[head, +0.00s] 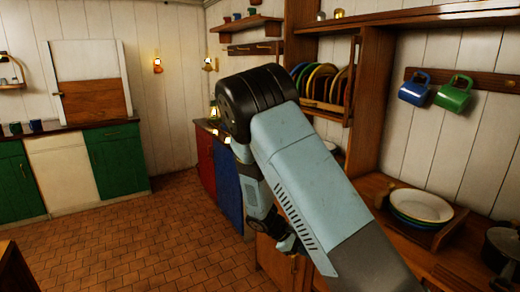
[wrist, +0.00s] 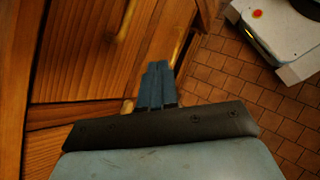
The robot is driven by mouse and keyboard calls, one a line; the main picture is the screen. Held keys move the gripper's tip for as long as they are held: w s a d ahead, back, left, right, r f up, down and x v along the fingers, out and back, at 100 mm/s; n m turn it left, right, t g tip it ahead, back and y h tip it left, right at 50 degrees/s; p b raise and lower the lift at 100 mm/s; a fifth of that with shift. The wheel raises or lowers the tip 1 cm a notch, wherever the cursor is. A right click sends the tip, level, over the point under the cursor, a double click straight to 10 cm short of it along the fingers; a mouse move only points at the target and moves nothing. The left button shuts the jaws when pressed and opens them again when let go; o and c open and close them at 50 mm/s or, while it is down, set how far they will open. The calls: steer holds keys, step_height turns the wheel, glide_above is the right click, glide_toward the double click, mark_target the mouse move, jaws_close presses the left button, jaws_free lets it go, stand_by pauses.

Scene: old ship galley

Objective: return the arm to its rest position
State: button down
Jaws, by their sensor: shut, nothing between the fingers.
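My arm is bent, with its elbow high in the middle of the head view and its far part hanging down behind the near link. My gripper (wrist: 158,70) shows in the wrist view with its two blue fingers together and nothing between them. It is close to the wooden cupboard front (wrist: 80,60), and I cannot tell whether it touches it. In the head view the fingertips are mostly hidden by my own arm.
A wooden counter (head: 455,262) at the right carries stacked plates (head: 420,207) and a dark pot (head: 501,248). A plate rack (head: 325,85), a blue mug (head: 414,88) and a green mug (head: 454,94) are above. The tiled floor (head: 150,235) at left is clear.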

steer(key=s+d+r+m+y, duration=0.2)
steer(key=s+r, duration=0.1)
steer(key=r, duration=0.5)
steer(key=s+d+r+m+t+y, duration=0.1)
steer(key=s+d+r+m+y, duration=0.15)
steer(key=r, duration=0.55)
steer(key=s+d+r+m+y, duration=0.1)
steer(key=s+r+m+y, duration=0.15)
steer(key=r, duration=0.55)
steer(key=s+d+r+m+t+y, duration=0.1)
steer(key=s+r+m+t, duration=0.1)
steer(key=s+r, duration=0.4)
steer(key=s+d+r+m+t+y, duration=0.1)
steer(key=s+r+m+t, duration=0.1)
steer(key=s+r, duration=0.4)
steer(key=shift+s+d+r+t, duration=0.2)
steer(key=shift+s+t, duration=0.5)
steer(key=shift+s, duration=1.65)
